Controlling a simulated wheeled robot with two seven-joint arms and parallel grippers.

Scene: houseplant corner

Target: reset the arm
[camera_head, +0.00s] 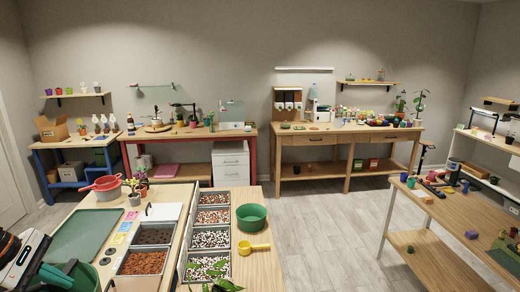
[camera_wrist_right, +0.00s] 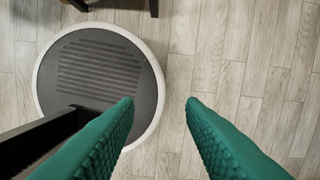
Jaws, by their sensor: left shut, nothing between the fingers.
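My left gripper (camera_head: 58,274) shows at the lower left corner of the head view, with green fingers. It is shut with nothing held, close beside the front left of the near table with the green tray (camera_head: 82,236). My right gripper (camera_wrist_right: 160,105) shows in the right wrist view. Its two green ribbed fingers are wide apart and empty, above the floor. It does not show in the head view.
A right-hand table (camera_head: 452,215) stands apart. Bare floor (camera_head: 318,225) lies between. My round base shows below the right gripper.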

